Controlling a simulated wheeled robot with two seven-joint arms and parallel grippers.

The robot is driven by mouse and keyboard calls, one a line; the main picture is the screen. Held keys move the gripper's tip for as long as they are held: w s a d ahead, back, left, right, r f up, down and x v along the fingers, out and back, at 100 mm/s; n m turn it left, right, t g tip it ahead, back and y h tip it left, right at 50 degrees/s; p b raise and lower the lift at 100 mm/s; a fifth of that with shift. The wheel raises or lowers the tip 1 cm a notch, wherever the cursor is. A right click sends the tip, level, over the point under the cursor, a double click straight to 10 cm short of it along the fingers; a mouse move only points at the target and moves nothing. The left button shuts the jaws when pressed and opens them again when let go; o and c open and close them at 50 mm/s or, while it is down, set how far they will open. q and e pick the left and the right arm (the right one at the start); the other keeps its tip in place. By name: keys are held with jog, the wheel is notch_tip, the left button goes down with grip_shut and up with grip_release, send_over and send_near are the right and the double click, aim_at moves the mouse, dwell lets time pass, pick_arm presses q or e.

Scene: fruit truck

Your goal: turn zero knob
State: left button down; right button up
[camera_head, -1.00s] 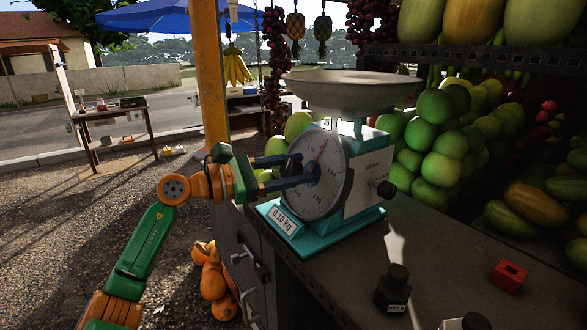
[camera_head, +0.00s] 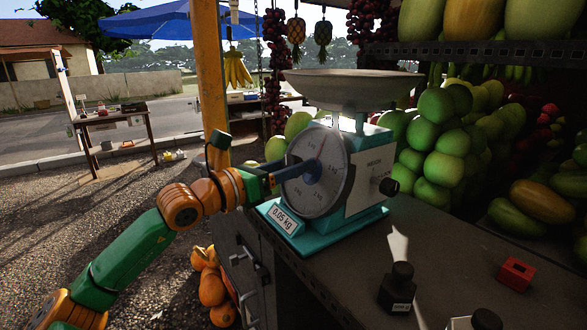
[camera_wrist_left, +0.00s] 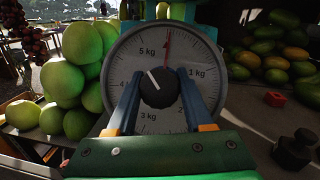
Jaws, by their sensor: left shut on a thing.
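The scale (camera_head: 352,178) stands on the dark counter, teal with a wide pan on top. Its round dial faces my left arm, and a label at its base reads 0.05 kg (camera_head: 284,220). In the left wrist view a dark round knob (camera_wrist_left: 160,88) with a white mark sits at the dial's centre. The mark tilts to the upper left. The red needle (camera_wrist_left: 168,44) points almost straight up, just right of the top. My left gripper (camera_head: 308,170) is shut on the knob, one blue finger on each side. My right gripper is not in view.
A black weight (camera_head: 397,287) and a red block (camera_head: 516,274) lie on the counter. Green fruit (camera_head: 437,140) is piled behind the scale. A yellow post (camera_head: 211,90) stands behind my left arm.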

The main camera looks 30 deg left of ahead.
pick_arm(q)
jog(key=n+y, duration=0.2)
jog(key=n, duration=0.2)
jog(key=shift+a+n+y+b, duration=0.1)
jog(key=shift+n+y+b, duration=0.2)
jog(key=shift+n+y, duration=0.8)
jog(key=shift+n, duration=0.6)
jog(key=shift+f, duration=0.1)
jog(key=shift+c, duration=1.4)
grip_release()
